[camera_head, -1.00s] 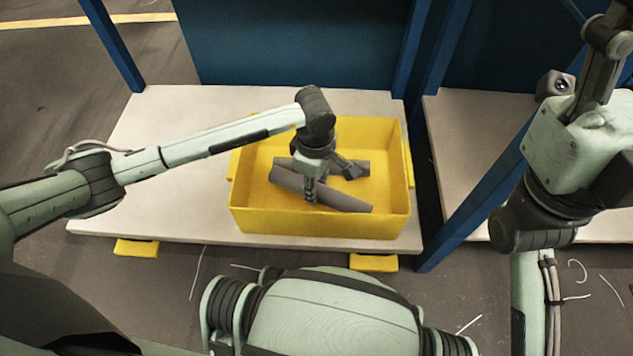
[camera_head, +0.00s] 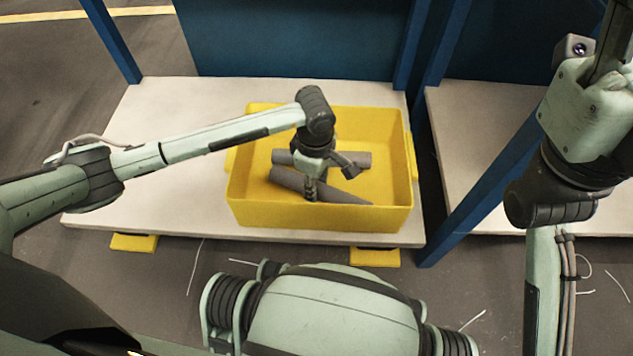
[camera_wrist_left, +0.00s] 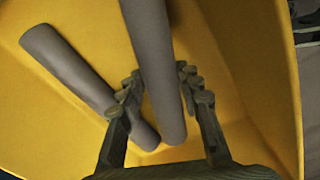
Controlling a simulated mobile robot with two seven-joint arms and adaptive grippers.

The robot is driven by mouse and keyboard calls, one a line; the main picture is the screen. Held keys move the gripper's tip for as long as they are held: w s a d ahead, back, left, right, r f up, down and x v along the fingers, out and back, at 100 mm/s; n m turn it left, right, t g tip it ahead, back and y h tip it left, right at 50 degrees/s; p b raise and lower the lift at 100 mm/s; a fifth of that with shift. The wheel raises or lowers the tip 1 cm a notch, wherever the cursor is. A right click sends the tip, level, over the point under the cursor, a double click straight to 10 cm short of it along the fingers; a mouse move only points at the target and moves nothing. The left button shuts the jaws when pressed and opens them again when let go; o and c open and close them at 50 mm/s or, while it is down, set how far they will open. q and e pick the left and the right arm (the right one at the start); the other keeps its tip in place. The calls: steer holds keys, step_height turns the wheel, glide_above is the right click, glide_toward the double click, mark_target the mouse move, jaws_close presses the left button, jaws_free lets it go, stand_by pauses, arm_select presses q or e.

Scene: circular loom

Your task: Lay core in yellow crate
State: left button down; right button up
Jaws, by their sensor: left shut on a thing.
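The yellow crate (camera_head: 383,219) stands on a pale platform. My left gripper (camera_head: 328,181) reaches down inside it and is shut on a grey core (camera_head: 342,196), a long plain tube. In the left wrist view this core (camera_wrist_left: 153,55) passes between the fingers (camera_wrist_left: 163,88). It lies slantwise within the crate walls; I cannot tell whether it touches the floor. A second grey core (camera_head: 362,160) lies in the crate behind it, partly hidden by my gripper. It also shows in the left wrist view (camera_wrist_left: 65,65).
The pale platform (camera_head: 150,160) is bare left of the crate. Blue posts (camera_head: 480,195) and a blue panel (camera_head: 290,40) stand right of and behind it. Another pale platform (camera_head: 470,130) is at the right. White scraps (camera_head: 472,320) lie on the dark floor.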

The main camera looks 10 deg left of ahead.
arm_select(q)
steer(key=shift+f+b, duration=0.3)
steer(key=shift+f, duration=0.2)
steer(key=c, duration=1)
jaws_free()
step_height(320, 180, up, 12)
steer(key=shift+s+r, duration=0.1)
steer(key=shift+s, duration=0.05)
